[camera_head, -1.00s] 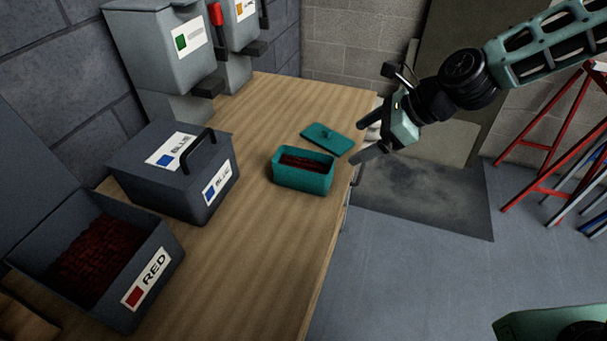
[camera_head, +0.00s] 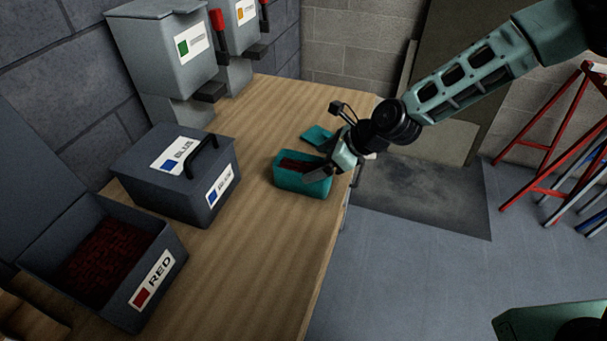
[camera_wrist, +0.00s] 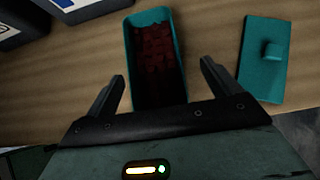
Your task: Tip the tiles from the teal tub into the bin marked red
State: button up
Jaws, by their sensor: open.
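The teal tub (camera_head: 289,184) stands upright on the bench with dark red tiles (camera_wrist: 157,52) inside; the tub's rim also shows in the wrist view (camera_wrist: 178,42). Its teal lid (camera_wrist: 265,58) lies flat on the bench beside it, partly hidden by my arm in the head view. My gripper (camera_head: 315,172) is open at the near end of the tub. In the wrist view the fingers (camera_wrist: 163,92) stand apart, one on each side of the tub's width. I cannot tell whether they touch it. The bin marked red (camera_head: 152,283) is open at the lower left and holds dark red tiles.
A closed grey bin marked blue (camera_head: 177,181) with a black handle stands between the red bin and the tub side. Grey dispensers (camera_head: 165,60) with green and orange labels stand at the back. The front middle of the bench (camera_head: 262,240) is clear. A red trestle (camera_head: 545,140) stands on the floor at right.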

aim_at(303, 165)
jog(key=a, duration=0.1)
jog(key=a+f+p, duration=0.1)
jog(key=a, duration=0.1)
jog(key=shift+w+a+f, duration=0.2)
jog(key=shift+f, duration=0.15)
jog(key=shift+w+a+f, duration=0.15)
jog(key=shift+a+f, duration=0.05)
jog(key=shift+f, duration=0.2)
jog(key=c, duration=1.4)
jog(key=shift+r, duration=0.1)
jog(key=shift+c, duration=0.8)
